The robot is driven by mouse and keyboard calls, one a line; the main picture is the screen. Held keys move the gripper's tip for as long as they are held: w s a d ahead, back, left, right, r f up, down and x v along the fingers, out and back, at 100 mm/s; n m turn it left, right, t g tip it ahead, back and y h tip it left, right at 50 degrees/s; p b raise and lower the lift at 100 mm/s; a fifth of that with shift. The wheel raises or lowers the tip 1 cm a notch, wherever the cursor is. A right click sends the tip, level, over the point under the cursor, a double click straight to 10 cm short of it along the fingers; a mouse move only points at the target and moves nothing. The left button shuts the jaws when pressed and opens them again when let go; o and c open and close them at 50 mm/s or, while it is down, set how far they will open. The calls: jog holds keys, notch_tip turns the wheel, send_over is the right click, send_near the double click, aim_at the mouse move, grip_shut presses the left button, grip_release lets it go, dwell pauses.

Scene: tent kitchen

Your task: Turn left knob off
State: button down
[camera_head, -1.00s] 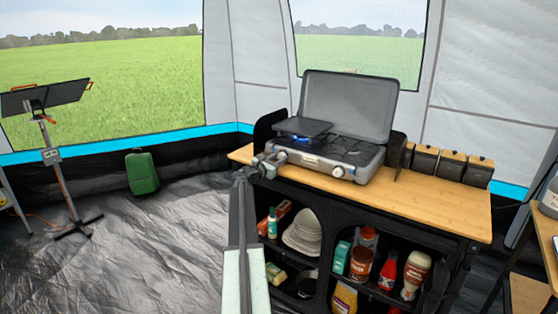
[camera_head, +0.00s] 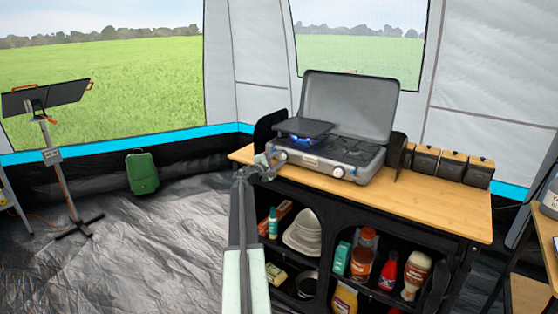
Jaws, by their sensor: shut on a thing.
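The grey two-burner stove (camera_head: 318,163) stands on the wooden counter with its lid raised. A blue flame (camera_head: 304,140) shows at the left burner, under a dark flat plate (camera_head: 304,129). The left knob (camera_head: 282,155) is on the stove's front, partly covered by my gripper. The right knob (camera_head: 338,172) is in clear view. My gripper (camera_head: 272,161) is at the left knob and shut on it; the fingertips are small and hard to make out. The knob's exact turn angle cannot be told.
The wooden counter (camera_head: 424,204) has several dark canisters with wooden lids (camera_head: 452,164) at its right. Open shelves below hold bottles, jars and bowls. A green case (camera_head: 142,172) stands on the floor at left.

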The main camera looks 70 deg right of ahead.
jog(key=m, duration=0.4)
jog(key=shift+w+d+r+m, duration=0.1)
jog(key=shift+m, duration=0.2)
jog(key=m, duration=0.4)
jog(key=shift+m, duration=0.3)
jog(key=m, duration=0.4)
jog(key=shift+m, duration=2.2)
jog(key=c, duration=1)
grip_release()
jog(key=shift+c, duration=0.2)
jog(key=shift+a, duration=0.2)
